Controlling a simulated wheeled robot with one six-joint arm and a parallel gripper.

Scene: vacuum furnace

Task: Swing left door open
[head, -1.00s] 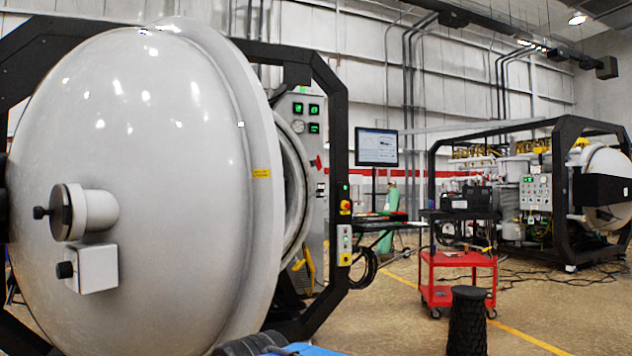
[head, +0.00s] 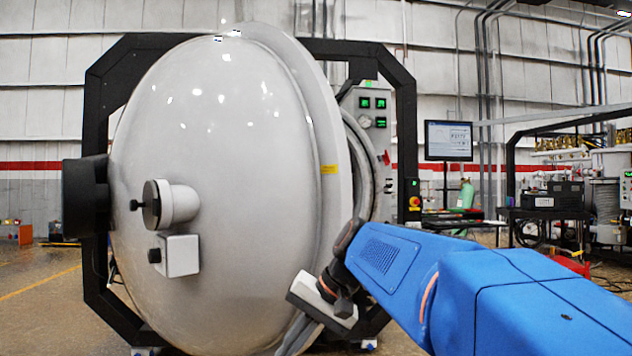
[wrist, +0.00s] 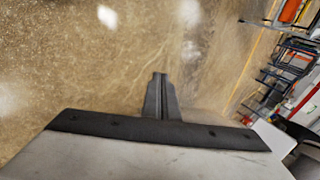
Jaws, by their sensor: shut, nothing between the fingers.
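The left door is the big pale domed furnace door (head: 240,200) in the head view. It stands ajar, with a gap between its right rim and the ring of the chamber opening (head: 362,170). A round port and a small box with dark knobs stick out of its face. My blue arm reaches in from the right, and my gripper is low beside the door's lower right rim. I cannot tell whether it touches the rim. In the wrist view my gripper (wrist: 160,78) is shut and empty, with floor behind it and no door in sight.
A black frame (head: 400,130) surrounds the furnace, and a dark block (head: 86,197) sits at the door's left. A control panel (head: 372,110) and a monitor (head: 448,141) stand to the right. Floor (head: 40,300) at the left is open. Dark racks (wrist: 285,70) show in the wrist view.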

